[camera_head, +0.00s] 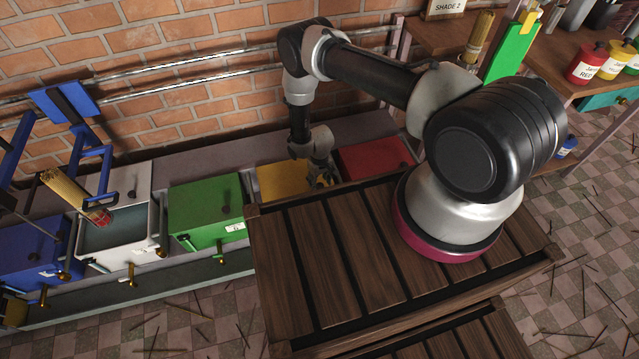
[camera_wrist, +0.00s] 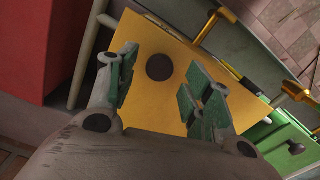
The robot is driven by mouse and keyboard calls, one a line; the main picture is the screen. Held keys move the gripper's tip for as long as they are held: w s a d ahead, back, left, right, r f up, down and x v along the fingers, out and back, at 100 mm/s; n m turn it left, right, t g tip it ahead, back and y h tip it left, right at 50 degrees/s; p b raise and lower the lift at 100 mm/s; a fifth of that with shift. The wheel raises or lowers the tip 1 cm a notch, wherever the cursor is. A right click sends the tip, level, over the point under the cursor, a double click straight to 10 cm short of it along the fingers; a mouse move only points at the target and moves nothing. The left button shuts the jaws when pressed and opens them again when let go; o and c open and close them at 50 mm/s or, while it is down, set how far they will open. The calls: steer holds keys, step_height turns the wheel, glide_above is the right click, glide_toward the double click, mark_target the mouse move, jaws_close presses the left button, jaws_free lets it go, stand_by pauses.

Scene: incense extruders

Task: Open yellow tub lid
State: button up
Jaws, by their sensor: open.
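The yellow tub lid (camera_head: 277,180) lies flat and closed in the row of tubs, between the green and red ones. My gripper (camera_head: 322,181) is over its right part in the head view. In the wrist view the yellow lid (camera_wrist: 165,100) fills the middle, with a dark round knob (camera_wrist: 160,67) on it. My gripper (camera_wrist: 160,88) is open and empty, its fingers on either side of the knob in the picture. The gap in height between fingertips and knob cannot be judged. My wooden-topped base hides the front of the yellow tub.
A green-lidded tub (camera_head: 205,212) stands to the left and a red-lidded one (camera_head: 372,158) to the right. A white tub (camera_head: 120,228) stands open, with a bundle of sticks (camera_head: 75,197) above it. A brick wall with metal pipes (camera_head: 190,82) runs behind.

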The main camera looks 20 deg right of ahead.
steer(key=shift+f, duration=0.65)
steer(key=shift+c, duration=0.2)
